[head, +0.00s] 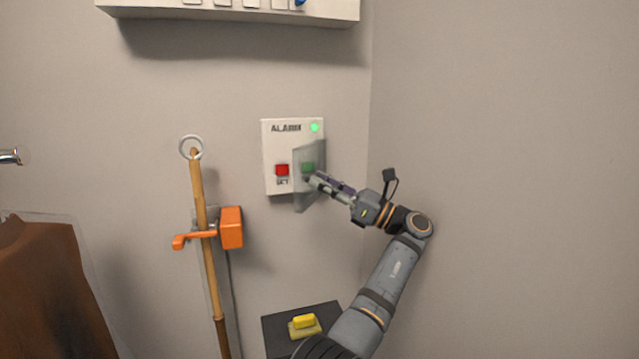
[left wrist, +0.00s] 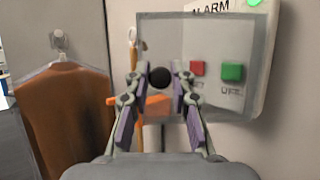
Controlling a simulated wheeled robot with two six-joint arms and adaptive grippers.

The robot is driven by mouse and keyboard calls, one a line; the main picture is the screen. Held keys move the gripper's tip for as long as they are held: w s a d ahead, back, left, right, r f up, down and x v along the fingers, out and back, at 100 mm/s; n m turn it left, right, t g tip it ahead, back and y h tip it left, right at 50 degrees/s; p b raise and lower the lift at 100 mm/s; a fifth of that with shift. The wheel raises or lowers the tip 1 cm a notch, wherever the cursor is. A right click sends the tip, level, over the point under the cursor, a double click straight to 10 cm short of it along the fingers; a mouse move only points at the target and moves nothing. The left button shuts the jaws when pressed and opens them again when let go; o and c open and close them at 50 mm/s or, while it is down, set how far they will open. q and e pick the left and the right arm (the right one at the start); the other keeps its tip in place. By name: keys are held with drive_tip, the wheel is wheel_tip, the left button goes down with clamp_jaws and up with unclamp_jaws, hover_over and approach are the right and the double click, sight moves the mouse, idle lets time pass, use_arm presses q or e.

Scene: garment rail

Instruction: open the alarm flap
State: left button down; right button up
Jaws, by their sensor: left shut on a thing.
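The white alarm box (head: 270,155) is on the wall, with a red button (head: 282,170), a green button (head: 308,167) and a lit green lamp (head: 315,127). Its clear flap (head: 301,197) stands swung out at an angle, its right side close to the box. The flap also shows in the left wrist view (left wrist: 205,28), with both buttons seen through it. My left gripper (head: 314,181) is at the flap, shut on its black knob (left wrist: 159,77), which sits between the fingertips. My right gripper is not in view.
A wooden pole (head: 197,185) hangs left of the box, beside an orange bracket (head: 231,228). A yellow block (head: 304,321) is on a dark stand below. A shelf (head: 240,12) is overhead. A brown garment (head: 45,285) hangs at left. The right wall is bare.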

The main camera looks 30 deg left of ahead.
use_arm(q)
drive_tip(key=shift+w+d+f+n+g, duration=0.15)
drive_tip(key=shift+d+n+g, duration=0.15)
drive_tip(key=shift+g, duration=0.2)
drive_tip(key=shift+a, duration=0.1)
drive_tip(key=c, duration=1.2)
unclamp_jaws()
drive_tip(key=shift+o, duration=0.2)
drive_tip(key=shift+r, duration=0.2)
wheel_tip(320, 180, up, 10)
drive_tip(key=shift+f, duration=0.15)
